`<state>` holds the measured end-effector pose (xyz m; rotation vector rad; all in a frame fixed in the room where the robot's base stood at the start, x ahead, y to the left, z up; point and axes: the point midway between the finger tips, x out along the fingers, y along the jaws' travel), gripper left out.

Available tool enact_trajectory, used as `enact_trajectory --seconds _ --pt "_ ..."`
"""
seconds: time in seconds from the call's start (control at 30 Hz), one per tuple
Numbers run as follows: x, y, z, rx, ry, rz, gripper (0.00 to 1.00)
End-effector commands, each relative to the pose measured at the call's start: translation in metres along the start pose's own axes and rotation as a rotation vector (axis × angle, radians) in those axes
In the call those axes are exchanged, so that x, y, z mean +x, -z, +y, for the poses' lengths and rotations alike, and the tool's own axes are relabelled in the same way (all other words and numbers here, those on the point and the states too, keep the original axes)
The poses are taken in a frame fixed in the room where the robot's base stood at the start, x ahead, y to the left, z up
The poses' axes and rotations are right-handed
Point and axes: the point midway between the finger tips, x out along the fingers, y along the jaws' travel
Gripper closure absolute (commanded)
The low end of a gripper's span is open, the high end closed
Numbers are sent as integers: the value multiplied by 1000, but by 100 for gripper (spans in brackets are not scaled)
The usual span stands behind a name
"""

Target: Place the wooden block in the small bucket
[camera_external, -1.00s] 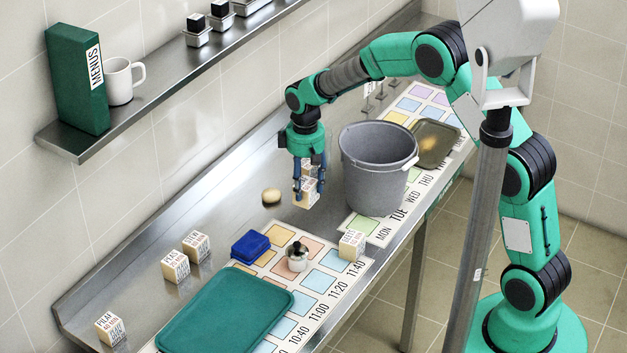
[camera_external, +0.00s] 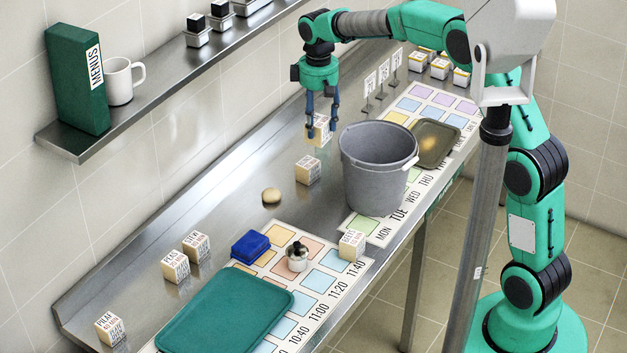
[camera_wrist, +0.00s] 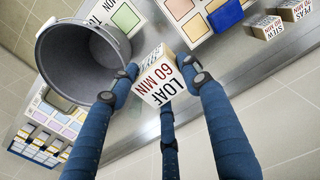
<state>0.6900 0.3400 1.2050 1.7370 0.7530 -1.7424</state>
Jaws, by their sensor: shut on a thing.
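A wooden block (camera_external: 319,130) with printed sides is held between the blue fingers of my gripper (camera_external: 322,124), raised above the counter. In the wrist view the same block (camera_wrist: 163,80) reads "LOAF 60 MIN", with the fingers around it. The small grey bucket (camera_external: 378,178) stands upright on the counter, to the right of and below the held block in the external view. In the wrist view the bucket (camera_wrist: 78,62) is at the upper left, and its visible inside looks empty. The block is outside the bucket.
Another lettered block (camera_external: 308,170) stands on the counter left of the bucket, near a round tan object (camera_external: 271,195). A brown tray (camera_external: 436,143) lies behind the bucket. A green tray (camera_external: 225,315), blue item (camera_external: 250,246) and small pot (camera_external: 297,257) are nearer. A wall shelf (camera_external: 175,85) hangs at left.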

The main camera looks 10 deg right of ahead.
Motion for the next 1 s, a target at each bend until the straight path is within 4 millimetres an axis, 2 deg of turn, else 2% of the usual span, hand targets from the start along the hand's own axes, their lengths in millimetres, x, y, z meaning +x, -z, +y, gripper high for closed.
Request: enact_trajectory --seconds 0.17,0.4,0.6,0.83,1.0 --pt "-2 -16 49 11 0 1 82" --pt "-1 -50 124 23 0 1 82" --pt "-1 -75 169 28 0 1 82" --pt "0 -98 206 33 0 1 82" --pt "45 -96 201 29 3 -3 82"
